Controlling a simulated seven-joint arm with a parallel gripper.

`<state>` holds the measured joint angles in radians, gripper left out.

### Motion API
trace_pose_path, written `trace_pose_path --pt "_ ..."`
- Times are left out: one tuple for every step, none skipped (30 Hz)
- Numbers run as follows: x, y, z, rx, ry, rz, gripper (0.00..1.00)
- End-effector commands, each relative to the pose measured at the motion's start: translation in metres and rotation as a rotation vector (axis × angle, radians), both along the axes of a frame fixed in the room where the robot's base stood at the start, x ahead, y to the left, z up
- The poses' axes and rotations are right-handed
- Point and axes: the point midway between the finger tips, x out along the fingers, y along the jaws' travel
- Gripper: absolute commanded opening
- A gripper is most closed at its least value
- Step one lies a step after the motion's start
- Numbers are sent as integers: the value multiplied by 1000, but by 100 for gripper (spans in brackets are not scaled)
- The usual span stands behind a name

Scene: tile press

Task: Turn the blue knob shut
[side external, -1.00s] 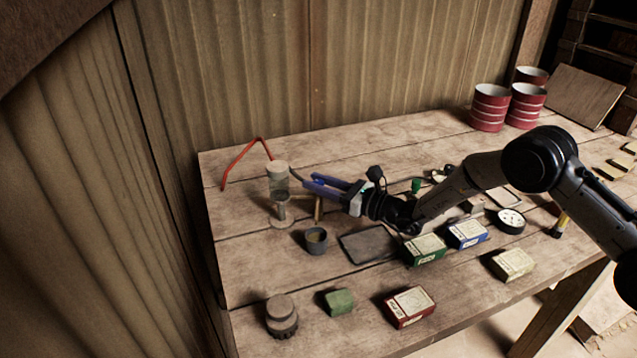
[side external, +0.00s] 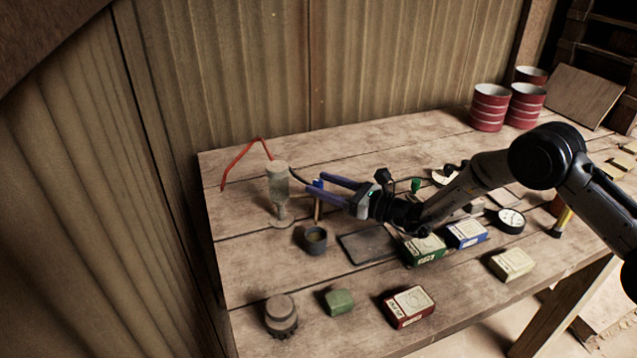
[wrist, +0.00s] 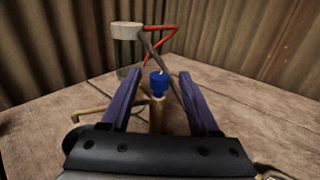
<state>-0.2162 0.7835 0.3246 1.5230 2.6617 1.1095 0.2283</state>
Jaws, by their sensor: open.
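The blue knob (wrist: 159,83) sits on top of an upright brass stem (wrist: 157,115), with a bent brass pipe to its left. In the wrist view the knob is between my two purple-blue fingers, with a gap on each side. My gripper (wrist: 158,73) is open and empty. In the side view my gripper (side external: 315,183) points left over the table, and the knob (side external: 318,184) shows as a small blue spot between the fingers. The knob's turn position cannot be told.
A glass jar with a pale cap (side external: 277,167) and a red bent rod (side external: 240,158) stand just beyond the knob. A dark cup (side external: 316,242) and dark plate (side external: 368,245) are in front. Several small boxes, including a green one (side external: 425,249), lie nearer and to the right.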

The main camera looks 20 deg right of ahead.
Motion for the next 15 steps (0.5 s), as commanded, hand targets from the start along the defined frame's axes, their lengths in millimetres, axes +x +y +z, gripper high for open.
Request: trace_pose_path --pt "-7 -6 1 0 2 -2 62" --pt "-12 -10 0 0 2 -2 62" --pt "-19 -15 1 -1 1 -2 62" --pt "-25 -19 0 -1 3 -2 62" --pt "-30 -23 1 -1 1 -2 62" --pt "-38 -29 0 0 2 -2 62" --pt "-43 -33 1 -1 2 -2 62" --pt "-48 -37 0 -1 2 -2 62" --pt "-55 -42 1 -1 2 -3 62" --pt "-60 -46 0 -1 1 -3 62" --pt "-65 -49 0 -1 1 -2 62" --pt "-70 -53 0 -1 1 -1 62" --pt "-74 -56 1 0 1 -2 62" --pt "-78 -59 1 -1 1 -2 62" --pt "-82 -62 0 -1 0 -2 62"
